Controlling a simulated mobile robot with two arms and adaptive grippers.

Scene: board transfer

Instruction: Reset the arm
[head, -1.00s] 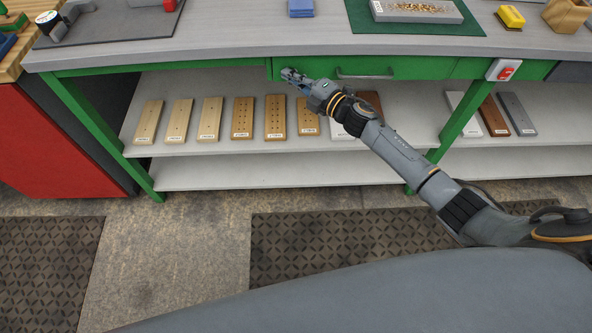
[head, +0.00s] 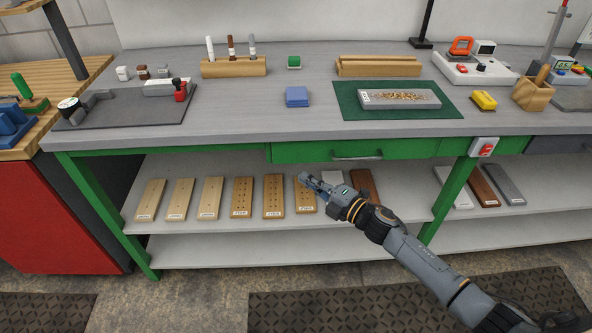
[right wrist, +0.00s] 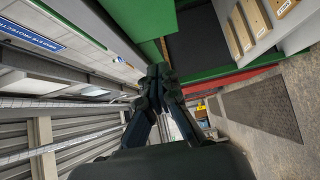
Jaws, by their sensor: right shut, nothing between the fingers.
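My right gripper (head: 306,180) is shut and empty. In the head view its arm comes in from the lower right, and the gripper shows in front of the shelf below the worktop, overlapping a drilled wooden board (head: 305,201). I cannot tell from this view whether it touches the board. In the right wrist view the closed fingers (right wrist: 158,72) meet at the centre with nothing between them. My left gripper is not in view.
The shelf (head: 225,250) holds several wooden, grey and brown boards. Above is the worktop (head: 240,120) with a green drawer (head: 300,152). A grey board with small brass pieces (head: 400,99) lies on a green mat (head: 350,112). The floor in front is clear.

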